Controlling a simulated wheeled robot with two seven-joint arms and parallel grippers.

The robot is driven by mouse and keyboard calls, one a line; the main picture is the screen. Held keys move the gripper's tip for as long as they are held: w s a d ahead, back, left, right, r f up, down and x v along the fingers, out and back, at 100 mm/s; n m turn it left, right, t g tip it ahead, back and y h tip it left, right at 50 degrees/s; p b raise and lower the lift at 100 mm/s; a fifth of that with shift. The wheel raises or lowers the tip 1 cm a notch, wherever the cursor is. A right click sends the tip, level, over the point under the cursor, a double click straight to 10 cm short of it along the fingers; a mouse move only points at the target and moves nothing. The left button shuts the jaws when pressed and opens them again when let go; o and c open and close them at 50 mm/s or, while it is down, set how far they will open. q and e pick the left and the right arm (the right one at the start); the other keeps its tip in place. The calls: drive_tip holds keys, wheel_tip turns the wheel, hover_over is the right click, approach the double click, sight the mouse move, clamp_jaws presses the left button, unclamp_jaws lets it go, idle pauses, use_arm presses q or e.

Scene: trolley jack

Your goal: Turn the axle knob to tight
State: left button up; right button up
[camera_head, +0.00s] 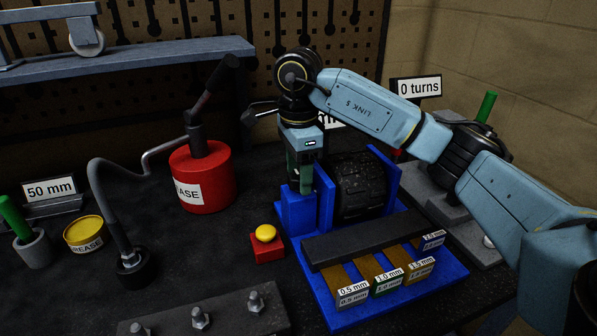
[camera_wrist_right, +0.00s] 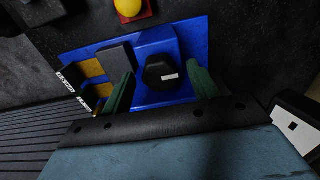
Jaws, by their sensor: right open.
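The axle knob (camera_wrist_right: 160,72) is black and faceted, with a white mark on its face. It shows in the right wrist view against the blue stand (camera_wrist_right: 150,42). My right gripper (camera_wrist_right: 163,88) is open, with one green finger on each side of the knob and a visible gap to each. In the head view my right gripper (camera_head: 306,185) points down at the left side of the blue stand (camera_head: 297,212), beside the black wheel (camera_head: 360,187). The knob is hidden there. My left gripper is not in view.
A blue base carries a dark bar (camera_head: 362,240) with several labelled gauge strips. A red button box (camera_head: 267,250) with a yellow top is close at left. A red grease can (camera_head: 205,180) with a hose stands behind it. A "0 turns" sign (camera_head: 419,88) is at right.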

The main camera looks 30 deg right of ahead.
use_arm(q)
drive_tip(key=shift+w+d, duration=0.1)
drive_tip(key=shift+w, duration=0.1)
use_arm(e)
drive_tip(key=shift+c, duration=0.7)
drive_tip(key=c, duration=0.8)
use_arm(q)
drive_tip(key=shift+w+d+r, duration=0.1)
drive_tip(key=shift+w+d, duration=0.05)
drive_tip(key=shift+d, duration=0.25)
